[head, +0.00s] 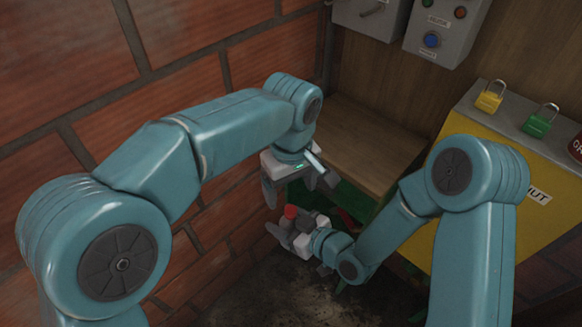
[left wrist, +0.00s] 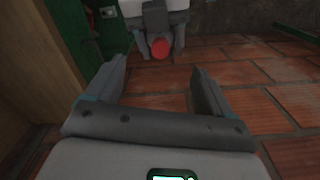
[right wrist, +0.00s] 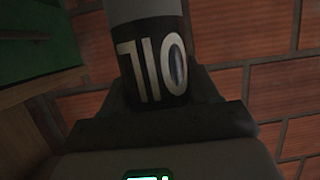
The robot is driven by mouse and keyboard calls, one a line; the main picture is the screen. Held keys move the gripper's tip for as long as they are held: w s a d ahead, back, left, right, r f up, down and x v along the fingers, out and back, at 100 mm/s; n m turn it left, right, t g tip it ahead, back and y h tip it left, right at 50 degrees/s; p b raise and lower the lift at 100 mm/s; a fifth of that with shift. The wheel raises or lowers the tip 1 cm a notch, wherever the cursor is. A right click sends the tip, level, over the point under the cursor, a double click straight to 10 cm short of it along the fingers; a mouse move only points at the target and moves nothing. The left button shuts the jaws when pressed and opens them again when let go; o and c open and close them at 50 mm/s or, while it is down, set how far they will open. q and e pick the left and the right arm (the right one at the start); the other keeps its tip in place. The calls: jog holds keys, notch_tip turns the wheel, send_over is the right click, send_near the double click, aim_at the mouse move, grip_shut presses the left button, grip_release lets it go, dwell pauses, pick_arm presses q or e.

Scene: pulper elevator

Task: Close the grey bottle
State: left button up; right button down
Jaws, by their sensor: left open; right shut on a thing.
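The grey bottle (right wrist: 152,70) carries a black label with white "OIL" lettering in the right wrist view; its top end is out of that frame. My right gripper (head: 288,236) is shut on the bottle, one finger on each side. A red cap (head: 291,212) shows at the bottle's top in the head view. The red cap also shows in the left wrist view (left wrist: 160,48), by the right gripper's fingers; I cannot tell how tightly it sits. My left gripper (head: 297,189) is open and empty, above the bottle, its fingers apart from the cap.
A wooden bench top (head: 365,145) lies behind the grippers, with a green part (head: 350,200) below it. A brick wall (head: 190,70) runs along the left. A yellow cabinet (head: 490,185) with yellow and green padlocks stands right; a grey button box (head: 440,30) hangs above.

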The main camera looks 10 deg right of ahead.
pick_arm(q)
notch_tip(320, 180, up, 10)
dwell(0.3)
dwell(0.4)
